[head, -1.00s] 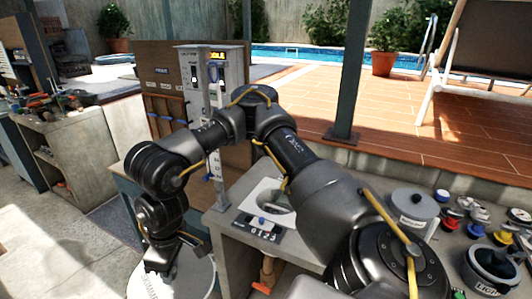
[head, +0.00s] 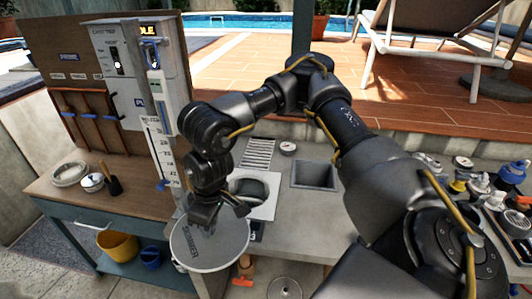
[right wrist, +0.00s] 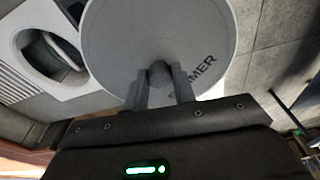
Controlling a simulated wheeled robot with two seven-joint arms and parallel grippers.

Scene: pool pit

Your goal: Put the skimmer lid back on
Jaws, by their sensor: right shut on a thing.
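The skimmer lid (head: 205,252) is a round, light grey disc with "SKIMMER" printed on it. My right gripper (head: 213,216) is shut on its central knob, which the right wrist view shows between the two fingers (right wrist: 159,84); the disc (right wrist: 150,35) fills the top middle there. The skimmer opening (head: 268,208), a round dark hole in a white square frame, lies in the counter just beyond and right of the lid. The frame also shows in the right wrist view (right wrist: 72,88), at the upper left. The lid is beside the hole. My left gripper is out of view.
A tall grey control box (head: 125,65) with a ruler-like gauge (head: 154,150) stands left of the opening. A square basin (head: 315,174) and a slotted grate (head: 258,152) are set in the counter. A workbench (head: 135,185) is at left. Several small items crowd the far right.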

